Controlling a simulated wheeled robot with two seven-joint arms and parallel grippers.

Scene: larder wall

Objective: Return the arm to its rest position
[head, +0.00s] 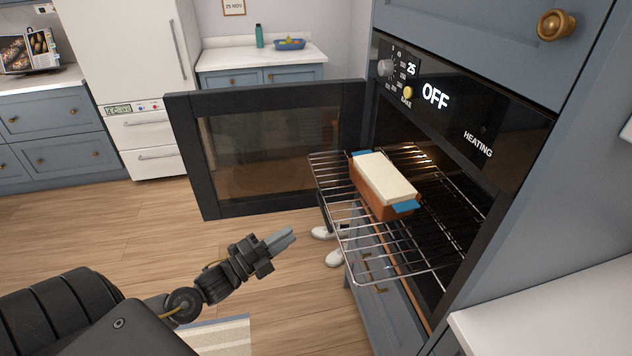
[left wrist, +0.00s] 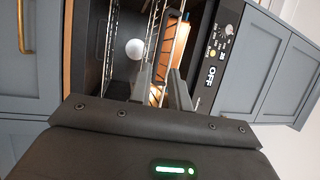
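My left arm comes in from the lower left of the head view. Its gripper (head: 284,238) is in the air in front of the oven, left of the wire rack and apart from it. In the left wrist view, the two fingers (left wrist: 160,88) stand apart with nothing between them, so it is open and empty. The rack (head: 405,276) is pulled partly out of the open oven. A terracotta loaf pan with a pale loaf (head: 386,178) and blue end handles sits on it. My right gripper is not in view.
The oven door (head: 182,150) hangs open behind the rack. The oven panel (head: 436,97) reads OFF. A white counter (head: 560,310) is at lower right. White shoes (head: 335,258) show beneath the rack. Wooden floor (head: 130,225) lies open to the left, with a pale mat (head: 220,338).

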